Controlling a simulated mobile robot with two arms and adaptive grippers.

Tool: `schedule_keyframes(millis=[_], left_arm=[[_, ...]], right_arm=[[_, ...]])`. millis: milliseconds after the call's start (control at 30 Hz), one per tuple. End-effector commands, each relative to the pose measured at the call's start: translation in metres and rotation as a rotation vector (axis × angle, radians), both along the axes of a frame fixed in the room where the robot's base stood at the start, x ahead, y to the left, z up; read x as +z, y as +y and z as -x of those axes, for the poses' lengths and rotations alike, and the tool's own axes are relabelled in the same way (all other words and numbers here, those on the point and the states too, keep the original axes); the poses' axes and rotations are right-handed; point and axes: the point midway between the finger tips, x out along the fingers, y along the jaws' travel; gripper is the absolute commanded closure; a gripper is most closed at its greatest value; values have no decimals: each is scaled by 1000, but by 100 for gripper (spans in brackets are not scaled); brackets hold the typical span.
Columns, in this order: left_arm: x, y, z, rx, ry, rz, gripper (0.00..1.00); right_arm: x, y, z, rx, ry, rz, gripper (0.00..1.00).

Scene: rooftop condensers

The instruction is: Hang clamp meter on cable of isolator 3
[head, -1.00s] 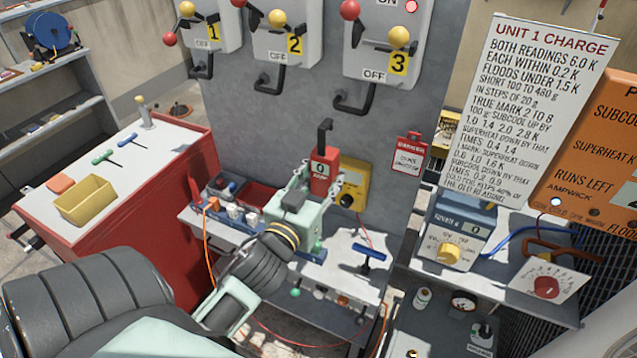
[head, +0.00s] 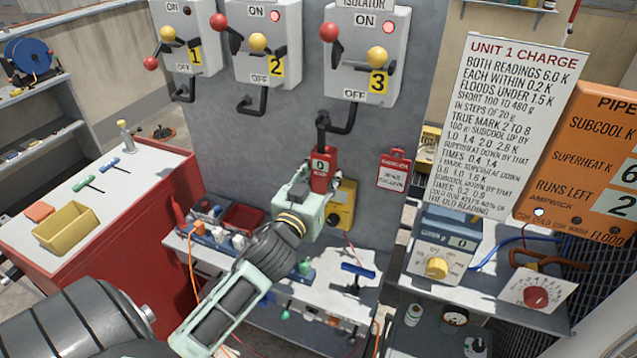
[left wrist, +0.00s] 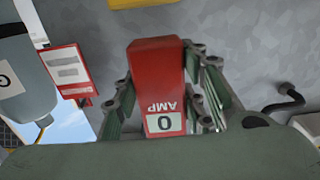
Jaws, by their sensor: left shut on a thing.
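The red clamp meter (head: 322,171) has a dark jaw on top and a display reading 0. My left gripper (head: 312,190) is shut on its body and holds it upright before the grey panel. In the left wrist view the clamp meter (left wrist: 157,85) appears inverted between the fingers (left wrist: 162,92). Isolator 3 (head: 357,55) has a lit red lamp. Its bent black cable (head: 347,122) hangs below it. The meter's jaw overlaps the cable's left end in the head view; I cannot tell whether it is around it. My right gripper is not in view.
Isolator 1 (head: 183,45) and isolator 2 (head: 262,50) hang to the left, each with a similar cable. A yellow device (head: 342,207) is close behind the gripper. A red tag (head: 393,171) hangs at right. A cluttered shelf (head: 345,268) lies below.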

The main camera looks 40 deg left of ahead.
Motion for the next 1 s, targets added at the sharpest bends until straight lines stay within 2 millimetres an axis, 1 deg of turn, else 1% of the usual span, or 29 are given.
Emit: schedule_keyframes(millis=[300,533,600,700,1000], left_arm=[[1,6,-26,-1,-3,-3,99],[1,10,-43,-1,-1,-2,99],[-6,10,-43,-1,-1,1,99],[-11,10,-43,-1,-1,2,99],[-15,10,-43,0,-2,0,99]], right_arm=[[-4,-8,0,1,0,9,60],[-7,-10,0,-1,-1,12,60],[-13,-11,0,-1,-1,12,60],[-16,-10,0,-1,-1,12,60],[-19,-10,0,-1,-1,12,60]])
